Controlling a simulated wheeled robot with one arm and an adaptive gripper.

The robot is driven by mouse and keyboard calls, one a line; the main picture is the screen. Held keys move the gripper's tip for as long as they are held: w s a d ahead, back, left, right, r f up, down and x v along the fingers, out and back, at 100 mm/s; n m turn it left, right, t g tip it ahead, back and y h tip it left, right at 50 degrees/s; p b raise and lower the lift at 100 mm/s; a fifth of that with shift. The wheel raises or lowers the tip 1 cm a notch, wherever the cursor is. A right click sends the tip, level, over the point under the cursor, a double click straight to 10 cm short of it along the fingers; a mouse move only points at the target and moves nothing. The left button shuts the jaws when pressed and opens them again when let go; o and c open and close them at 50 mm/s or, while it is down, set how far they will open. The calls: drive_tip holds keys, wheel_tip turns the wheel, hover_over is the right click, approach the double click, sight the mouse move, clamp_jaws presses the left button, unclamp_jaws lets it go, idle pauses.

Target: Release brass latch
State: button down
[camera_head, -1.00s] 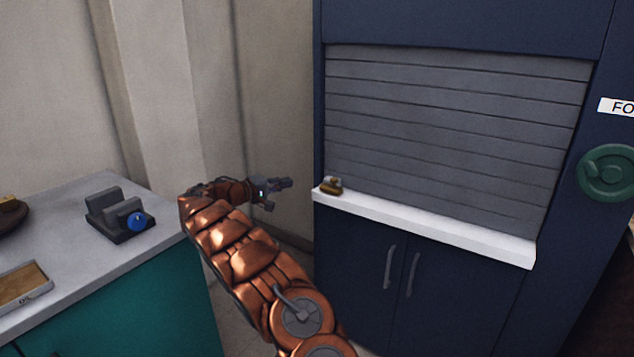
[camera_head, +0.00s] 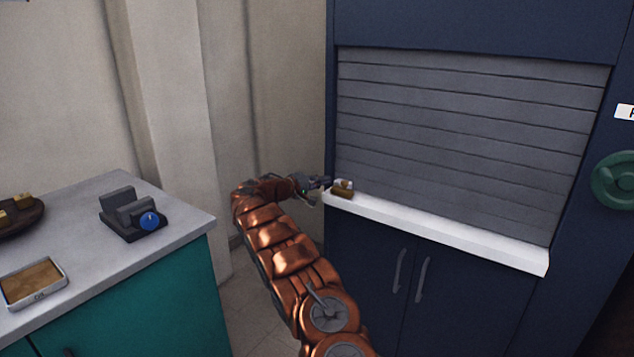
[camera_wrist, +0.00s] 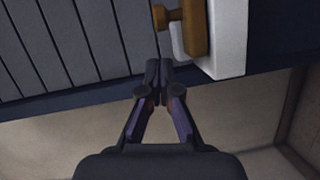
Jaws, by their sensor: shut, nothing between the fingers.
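The brass latch (camera_head: 343,189) sits on the left end of the white ledge (camera_head: 440,229), at the foot of the closed grey shutter (camera_head: 465,140). In the wrist view the brass latch (camera_wrist: 193,27) is at the top, with a knob sticking out to its left. My gripper (camera_head: 326,190) is just left of the latch in the head view. In the wrist view my gripper (camera_wrist: 158,75) is shut and empty, its fingertips together just below and left of the latch. A small gap seems to show between them; contact is unclear.
A dark blue cabinet (camera_head: 375,260) frames the shutter, with a green round handwheel (camera_head: 615,181) at right. A grey counter (camera_head: 90,250) at left holds a grey block device with a blue knob (camera_head: 150,221), a tray (camera_head: 33,283) and a round dark dish (camera_head: 20,217). Open floor lies between.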

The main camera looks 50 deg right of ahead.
drive_tip(key=shift+s+d+f, duration=0.15)
drive_tip(key=shift+s+d, duration=0.25)
drive_tip(key=shift+s, duration=0.3)
drive_tip(key=shift+s+d+f, duration=0.15)
drive_tip(key=shift+s+d, duration=0.2)
drive_tip(key=shift+s, duration=0.35)
drive_tip(key=shift+s, duration=0.1)
drive_tip(key=s+b, duration=0.5)
drive_tip(key=b, duration=0.1)
drive_tip(key=shift+s+d, duration=0.15)
drive_tip(key=shift+s, duration=0.1)
drive_tip(key=shift+w, duration=0.15)
drive_tip(key=w+v, duration=0.2)
drive_tip(key=v, duration=1.1)
drive_tip(key=shift+w+d+r, duration=0.15)
drive_tip(key=shift+w+d, duration=0.05)
drive_tip(key=shift+d, duration=0.2)
